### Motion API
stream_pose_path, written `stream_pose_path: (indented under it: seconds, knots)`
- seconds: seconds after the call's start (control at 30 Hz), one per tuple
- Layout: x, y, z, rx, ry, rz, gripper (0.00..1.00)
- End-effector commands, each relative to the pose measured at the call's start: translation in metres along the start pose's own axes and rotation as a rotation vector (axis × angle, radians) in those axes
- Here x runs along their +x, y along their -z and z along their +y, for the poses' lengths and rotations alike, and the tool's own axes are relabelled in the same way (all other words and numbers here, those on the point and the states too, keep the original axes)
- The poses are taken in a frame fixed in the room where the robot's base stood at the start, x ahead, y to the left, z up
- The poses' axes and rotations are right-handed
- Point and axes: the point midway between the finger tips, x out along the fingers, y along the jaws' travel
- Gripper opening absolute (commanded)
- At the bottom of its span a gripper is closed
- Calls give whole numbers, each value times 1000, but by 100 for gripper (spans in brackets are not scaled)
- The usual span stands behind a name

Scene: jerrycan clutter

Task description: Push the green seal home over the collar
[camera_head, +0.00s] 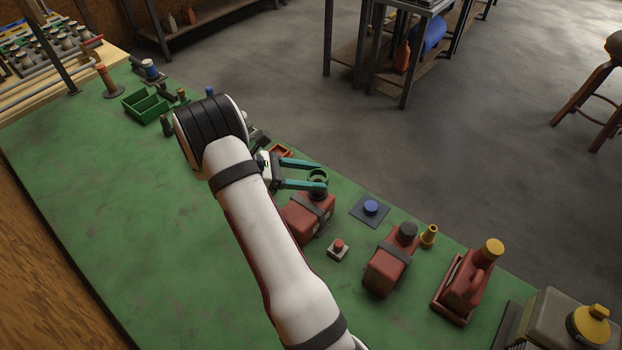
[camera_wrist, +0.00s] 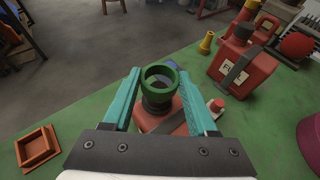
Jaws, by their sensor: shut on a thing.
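My gripper (camera_head: 318,176) has teal fingers shut on the green seal (camera_wrist: 160,78), a ring gripped between the fingertips. In the wrist view the seal is above the dark collar (camera_wrist: 157,104) of a red jerrycan (camera_wrist: 150,120); it overlaps the collar in the picture, and I cannot tell whether they touch. In the head view the green seal (camera_head: 318,174) is small, close over the neck of the red jerrycan (camera_head: 308,222) with a dark strap. The jerrycan stands upright on the green bench and is partly hidden by my arm.
A red button (camera_head: 338,248) and a blue button on a dark plate (camera_head: 371,208) flank the jerrycan. Another red jerrycan (camera_head: 388,270), a yellow funnel (camera_head: 429,235) and a red can in a tray (camera_head: 466,282) stand farther right. A small orange tray (camera_wrist: 38,148) lies left.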

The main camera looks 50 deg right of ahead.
Motion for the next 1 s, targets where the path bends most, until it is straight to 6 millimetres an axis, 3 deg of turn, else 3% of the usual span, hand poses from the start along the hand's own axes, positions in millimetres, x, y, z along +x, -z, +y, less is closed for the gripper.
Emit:
stream_pose_path:
  seconds: [0.27, 1.0]
  knots:
    - [-4, -11, 0, 1, 1, 0, 7]
    - [-4, -11, 0, 3, 4, 0, 7]
